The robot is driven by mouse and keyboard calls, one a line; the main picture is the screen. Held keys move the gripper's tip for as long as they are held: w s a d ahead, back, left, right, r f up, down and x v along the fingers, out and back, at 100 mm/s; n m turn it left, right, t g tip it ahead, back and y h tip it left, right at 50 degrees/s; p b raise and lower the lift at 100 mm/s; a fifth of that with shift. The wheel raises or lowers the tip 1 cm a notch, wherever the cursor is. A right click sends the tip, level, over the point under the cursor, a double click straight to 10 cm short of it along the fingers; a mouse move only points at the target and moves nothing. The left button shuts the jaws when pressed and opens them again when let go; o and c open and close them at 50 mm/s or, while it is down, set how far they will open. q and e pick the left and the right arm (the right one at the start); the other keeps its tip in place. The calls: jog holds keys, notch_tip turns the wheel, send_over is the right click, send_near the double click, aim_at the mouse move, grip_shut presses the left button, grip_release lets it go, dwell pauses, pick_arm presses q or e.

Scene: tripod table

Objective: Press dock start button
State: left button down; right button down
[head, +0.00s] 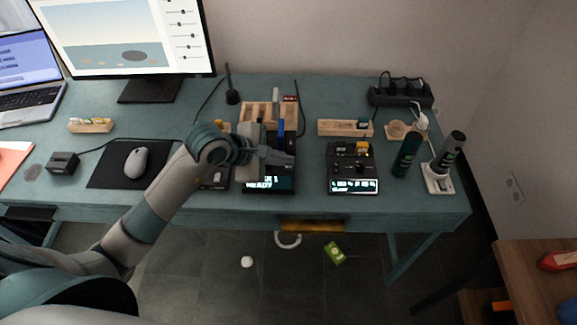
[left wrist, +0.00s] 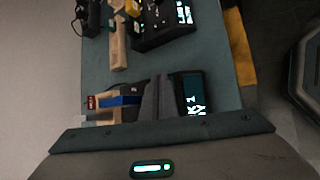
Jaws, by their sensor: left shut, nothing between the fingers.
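A black device with a lit text display (head: 268,184) stands near the table's front edge, beneath my left gripper; it looks like the dock, but I cannot be sure. Its display (left wrist: 192,95) also shows in the left wrist view. I cannot make out a start button; my gripper and forearm cover part of the device. My left gripper (head: 290,160) is shut and empty, over the device's upper part behind the display. Its fingers (left wrist: 158,85) show beside the display in the left wrist view. Whether they touch the device is unclear. My right gripper is not in view.
A second black device with a lit display (head: 353,185) stands to the right. A wooden holder (head: 345,128) and a power strip (head: 400,96) are behind it. Dark bottles (head: 406,155) stand further right. A mouse (head: 136,162) on a black mat lies left, under my forearm's reach.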

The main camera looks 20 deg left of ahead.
aim_at(285, 170)
pick_arm(q)
jog(key=shift+f+b, duration=0.35)
dwell(0.6)
dwell(0.3)
jog(key=shift+r+p, duration=0.4)
jog(key=shift+r, duration=0.35)
notch_tip(285, 170, up, 5)
jog(key=p, duration=0.3)
jog(key=shift+d, duration=0.1)
dwell(1.0)
